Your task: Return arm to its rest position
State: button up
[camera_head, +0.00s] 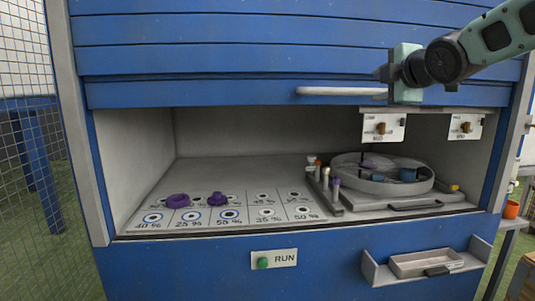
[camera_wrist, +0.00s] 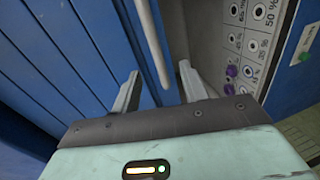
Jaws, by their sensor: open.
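My gripper (camera_head: 392,73) is raised at the upper right of the head view, in front of the blue slatted shutter (camera_head: 230,60) and close to its grey handle bar (camera_head: 345,92). In the wrist view its two fingers (camera_wrist: 158,88) are spread apart with nothing held between them. The handle bar (camera_wrist: 152,42) shows beyond the fingers; I cannot tell whether anything touches it. My arm reaches in from the upper right corner of the head view.
The cabinet bay is open below the shutter. Two purple pieces (camera_head: 178,200) (camera_head: 217,198) sit on the percent-marked board (camera_head: 245,228). A round turntable (camera_head: 425,187) stands at right. A green RUN button (camera_head: 263,263) and a small tray (camera_head: 425,263) are on the front. Wire mesh (camera_head: 22,90) stands at left.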

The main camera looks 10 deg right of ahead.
jog(key=s+a+f+m+g+y+p, duration=0.1)
jog(key=s+a+f+m+g, duration=0.25)
jog(key=s+a+f, duration=0.4)
jog(key=s+a+f+m+g+y+p, duration=0.15)
jog(key=s+a+f+g, duration=0.3)
jog(key=a+f, duration=0.5)
jog(key=s+a+f+m+g, duration=0.1)
jog(key=s+f, duration=0.3)
jog(key=s, duration=0.4)
jog(key=s+a+f+m+g+h, duration=0.1)
jog(key=s+f+g, duration=0.3)
jog(key=s, duration=0.4)
jog(key=s+a+f+m+g+h+p, duration=0.1)
jog(key=s+f+m+g, duration=0.1)
jog(key=s, duration=0.7)
notch_tip(320, 180, down, 2)
jog(key=shift+f+m, duration=0.25)
jog(key=shift+m, duration=0.25)
